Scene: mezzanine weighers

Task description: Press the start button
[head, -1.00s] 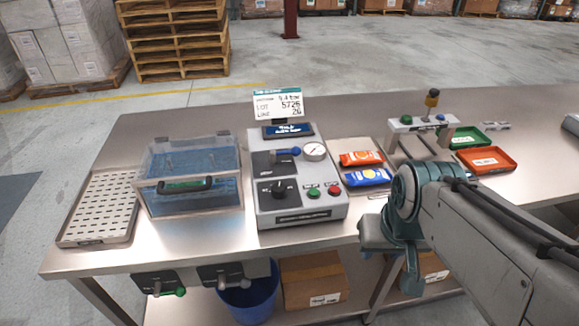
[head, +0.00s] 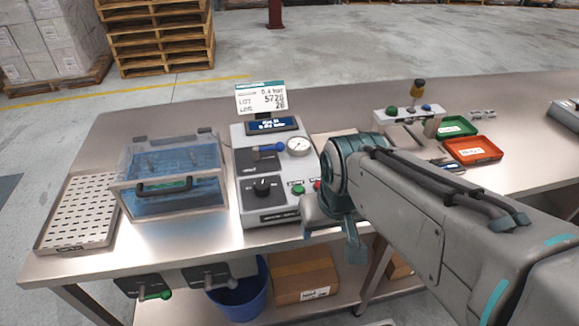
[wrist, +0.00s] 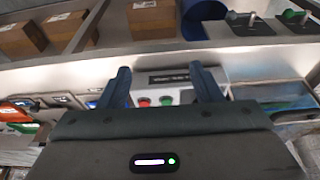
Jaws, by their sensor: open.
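The grey control box (head: 255,205) stands on the steel bench, with a black rotary knob, a blue lever and a round gauge. A green button (head: 298,189) and a red button (head: 317,185) sit side by side at its lower right; their labels are too small to read. In the wrist view the red button (wrist: 143,101) and the green button (wrist: 167,100) show between the fingers, beyond the gripper. My gripper (wrist: 160,70) is open and empty. In the head view it is at the box's front right corner, partly hidden by my arm.
A clear-lidded tank (head: 175,190) and a perforated tray (head: 75,215) stand left of the box. A display sign (head: 262,98) rises behind it. Green (head: 457,126) and red (head: 473,149) trays lie to the right. A blue bin (head: 240,295) and cartons (head: 305,275) are below.

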